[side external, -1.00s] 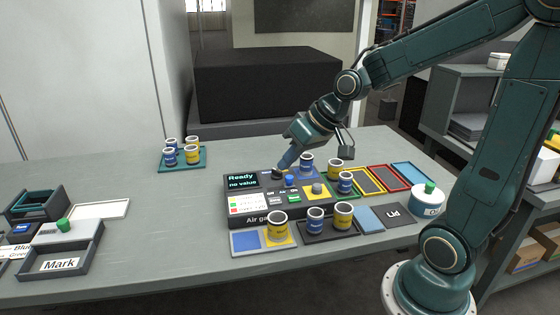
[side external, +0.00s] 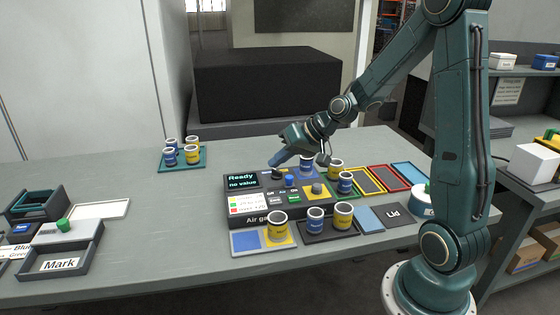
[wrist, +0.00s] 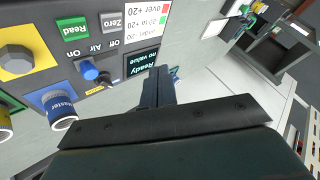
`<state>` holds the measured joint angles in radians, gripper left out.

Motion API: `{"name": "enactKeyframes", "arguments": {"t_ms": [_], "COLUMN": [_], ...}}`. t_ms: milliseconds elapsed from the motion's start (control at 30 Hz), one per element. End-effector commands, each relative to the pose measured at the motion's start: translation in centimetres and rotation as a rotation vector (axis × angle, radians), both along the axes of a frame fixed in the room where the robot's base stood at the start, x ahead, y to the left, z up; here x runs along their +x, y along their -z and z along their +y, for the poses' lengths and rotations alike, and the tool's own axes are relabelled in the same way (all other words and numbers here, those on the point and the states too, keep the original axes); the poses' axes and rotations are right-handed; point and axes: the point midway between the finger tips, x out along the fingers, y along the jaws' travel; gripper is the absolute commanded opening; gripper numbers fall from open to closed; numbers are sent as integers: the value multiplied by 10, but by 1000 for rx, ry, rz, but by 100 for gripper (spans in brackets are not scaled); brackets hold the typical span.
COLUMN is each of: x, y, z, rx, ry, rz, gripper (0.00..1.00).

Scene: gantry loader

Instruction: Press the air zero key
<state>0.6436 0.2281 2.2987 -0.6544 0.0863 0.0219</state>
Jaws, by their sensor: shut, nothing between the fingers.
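The dark air gauge box (side external: 262,218) sits on the bench in the side view, its display (side external: 241,181) reading "Ready no value". In the wrist view, the pale Zero key (wrist: 113,21) lies beside the green Read key (wrist: 72,28). Below them are a blue knob (wrist: 90,72) and a black knob with a yellow mark (wrist: 107,79). My gripper (side external: 275,162) is shut and empty above the back edge of the gauge, near the display and black knob. Its fingers (wrist: 157,88) show beside the display in the wrist view, apart from the Zero key.
Blue and yellow cans (side external: 316,219) stand in front of and beside the gauge; one yellow can (side external: 277,228) is close to its front edge. More cans stand on a teal tray (side external: 182,163) at the back left. A grey Mark tray (side external: 62,262) is at the left. Bench between is clear.

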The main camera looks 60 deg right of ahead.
Motion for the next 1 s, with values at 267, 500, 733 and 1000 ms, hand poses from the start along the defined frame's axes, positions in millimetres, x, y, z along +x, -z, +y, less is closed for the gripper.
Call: {"name": "enactKeyframes", "arguments": {"t_ms": [267,500,733,1000], "x": [0,0,-1,-1], "y": [0,8,27,55], "z": [0,0,0,1], "rx": [-1,2,1,2], "ry": [-1,-1,0,-1], "rz": [1,4,4,4], "gripper": [0,0,0,0]}}
